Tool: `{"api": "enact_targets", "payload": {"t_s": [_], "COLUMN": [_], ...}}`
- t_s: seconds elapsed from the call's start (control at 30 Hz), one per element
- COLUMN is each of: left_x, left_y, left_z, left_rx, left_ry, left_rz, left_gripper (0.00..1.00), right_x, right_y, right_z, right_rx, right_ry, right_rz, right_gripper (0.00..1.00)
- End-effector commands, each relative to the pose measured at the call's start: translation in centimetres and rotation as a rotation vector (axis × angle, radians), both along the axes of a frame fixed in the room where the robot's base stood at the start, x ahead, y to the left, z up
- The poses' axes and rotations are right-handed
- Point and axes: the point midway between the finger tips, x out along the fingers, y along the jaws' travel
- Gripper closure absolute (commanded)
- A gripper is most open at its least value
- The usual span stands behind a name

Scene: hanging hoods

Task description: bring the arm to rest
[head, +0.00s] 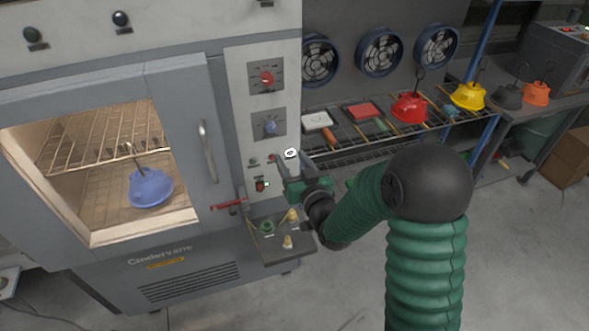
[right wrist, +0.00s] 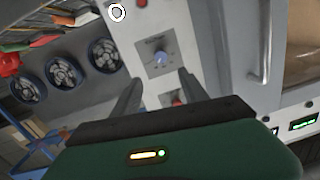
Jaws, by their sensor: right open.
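My right gripper (head: 291,166) is open and empty in front of the control panel of the oven (head: 185,283). In the right wrist view its two fingers (right wrist: 158,85) are spread, with a blue knob (right wrist: 161,59) beyond the gap and a red control (right wrist: 176,100) partly hidden by a finger. My green-sleeved right arm reaches in from the lower right. A blue hood (head: 150,187) with a hook on top shows inside the lit oven, through the front opening beside the handle (head: 207,150). My left gripper is not in view.
A small shelf (head: 285,248) with small fittings juts out below the panel, near a red lever (head: 228,205). A wire rack (head: 345,150) at the right bears a red hood (head: 409,107) and a yellow hood (head: 468,96).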

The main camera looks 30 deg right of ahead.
Motion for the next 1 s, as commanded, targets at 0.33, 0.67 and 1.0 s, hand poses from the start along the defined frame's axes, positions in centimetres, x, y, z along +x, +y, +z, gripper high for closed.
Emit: {"api": "enact_targets", "payload": {"t_s": [0.33, 0.67, 1.0], "left_x": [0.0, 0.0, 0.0], "left_y": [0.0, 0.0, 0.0], "left_z": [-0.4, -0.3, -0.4], "left_rx": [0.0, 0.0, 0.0], "left_ry": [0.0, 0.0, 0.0], "left_rz": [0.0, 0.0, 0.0], "left_gripper": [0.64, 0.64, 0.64], "right_x": [-1.9, -2.0, -11.5], "right_y": [0.2, 0.5, 6.3], "right_z": [0.1, -0.2, -11.0], "right_rx": [0.0, -0.002, -0.038], "right_ry": [0.0, 0.021, 0.789], "right_rz": [0.001, 0.004, 0.096], "right_gripper": [0.48, 0.48, 0.48]}}
